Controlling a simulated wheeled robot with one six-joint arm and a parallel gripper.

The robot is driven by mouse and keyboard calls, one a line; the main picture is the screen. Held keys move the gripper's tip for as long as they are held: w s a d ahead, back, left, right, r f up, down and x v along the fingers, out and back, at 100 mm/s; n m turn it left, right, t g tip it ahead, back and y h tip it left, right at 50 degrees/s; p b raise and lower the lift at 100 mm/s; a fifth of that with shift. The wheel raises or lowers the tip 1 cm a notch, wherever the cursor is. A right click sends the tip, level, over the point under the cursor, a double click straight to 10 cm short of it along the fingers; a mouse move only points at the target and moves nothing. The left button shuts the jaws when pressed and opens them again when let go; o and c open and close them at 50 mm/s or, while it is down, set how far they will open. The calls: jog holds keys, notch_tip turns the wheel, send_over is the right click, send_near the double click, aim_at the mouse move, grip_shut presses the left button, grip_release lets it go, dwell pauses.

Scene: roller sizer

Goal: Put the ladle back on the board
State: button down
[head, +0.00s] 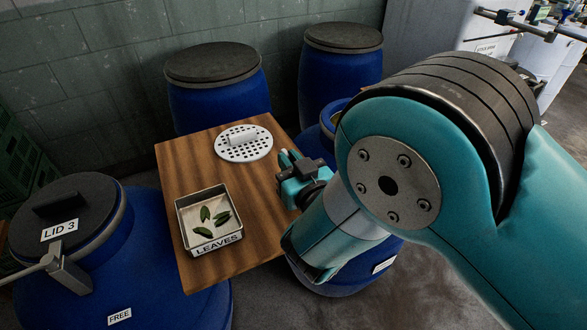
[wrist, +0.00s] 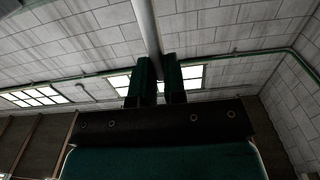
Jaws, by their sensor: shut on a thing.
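My gripper (head: 297,172) is at the right edge of the wooden board (head: 172,160) in the head view, beside the perforated white disc. In the wrist view my gripper (wrist: 160,62) is shut on a grey rod, which I take as the handle of the ladle (wrist: 145,25). The rod runs up from between the fingers and out of the top of the picture. The ladle's bowl does not show in either view. A small pale end shows by the gripper in the head view.
On the board lie a perforated white disc (head: 228,152) with a grip and a tray labelled LEAVES (head: 178,212) with green leaves. Blue barrels stand around, including a lidded one (head: 220,97) behind and LID 3 (head: 90,212) at left. The board's middle is bare.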

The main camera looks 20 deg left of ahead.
jog(key=shift+f, duration=1.4)
jog(key=shift+f+b, duration=0.2)
jog(key=shift+b, duration=0.15)
jog(key=c, duration=1.2)
grip_release()
jog(key=shift+o, duration=0.2)
jog(key=shift+r, duration=0.1)
